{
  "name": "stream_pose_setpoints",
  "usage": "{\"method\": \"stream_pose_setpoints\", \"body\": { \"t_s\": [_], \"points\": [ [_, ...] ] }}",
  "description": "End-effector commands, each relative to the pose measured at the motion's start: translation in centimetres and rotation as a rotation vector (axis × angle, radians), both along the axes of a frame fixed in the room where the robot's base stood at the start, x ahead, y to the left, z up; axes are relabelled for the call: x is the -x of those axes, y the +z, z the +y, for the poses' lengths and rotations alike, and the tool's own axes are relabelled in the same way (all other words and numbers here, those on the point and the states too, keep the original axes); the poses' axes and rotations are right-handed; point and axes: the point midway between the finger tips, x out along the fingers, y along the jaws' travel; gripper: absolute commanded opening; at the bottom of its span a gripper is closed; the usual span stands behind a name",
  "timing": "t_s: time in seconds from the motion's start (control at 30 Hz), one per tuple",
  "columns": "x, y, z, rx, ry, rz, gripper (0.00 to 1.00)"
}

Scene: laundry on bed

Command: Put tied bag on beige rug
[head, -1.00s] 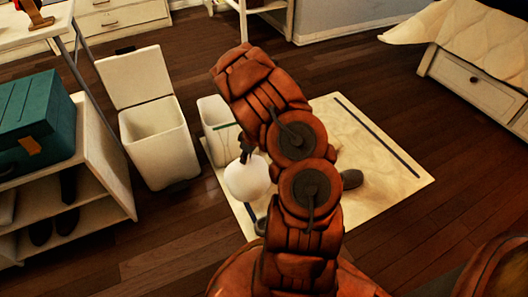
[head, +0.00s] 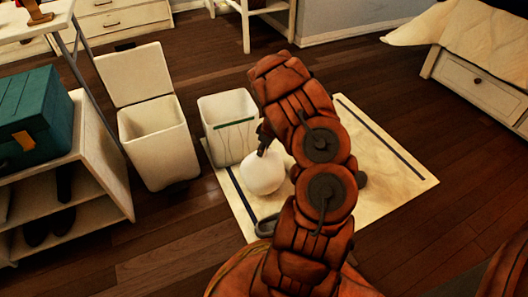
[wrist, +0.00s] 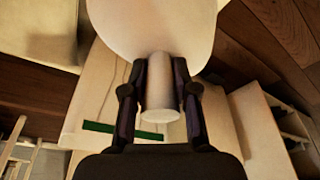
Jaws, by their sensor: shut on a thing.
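The tied bag (head: 263,174) is a round white bundle with a short neck. My gripper (head: 264,142) is shut on it. In the wrist view the bag's neck (wrist: 161,95) sits between both fingers of my gripper (wrist: 161,90), with the round body (wrist: 150,25) beyond. The beige rug (head: 395,188) lies on the floor with dark stripes near its edges. In the head view the bag appears over the rug's left part; I cannot tell whether it touches. My arm hides the rug's middle.
A white bin (head: 229,133) with a green stripe stands at the rug's upper left corner. An open-lidded white bin (head: 158,140) is left of it. Shoes (head: 268,225) lie on the rug. A shelf with a teal box (head: 32,117) is at left, a bed (head: 470,75) at upper right.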

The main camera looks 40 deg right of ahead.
Motion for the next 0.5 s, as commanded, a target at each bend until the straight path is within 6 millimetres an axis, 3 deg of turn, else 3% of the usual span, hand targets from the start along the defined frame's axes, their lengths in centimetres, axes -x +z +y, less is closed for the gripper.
{"method": "stream_pose_setpoints", "body": {
  "t_s": [0.1,0.5],
  "points": [
    [-0.04,-1.39,0.01,0.0,0.0,-0.001,0.0],
    [-0.08,-1.32,-0.04,0.002,-0.001,-0.001,0.0]
  ]
}}
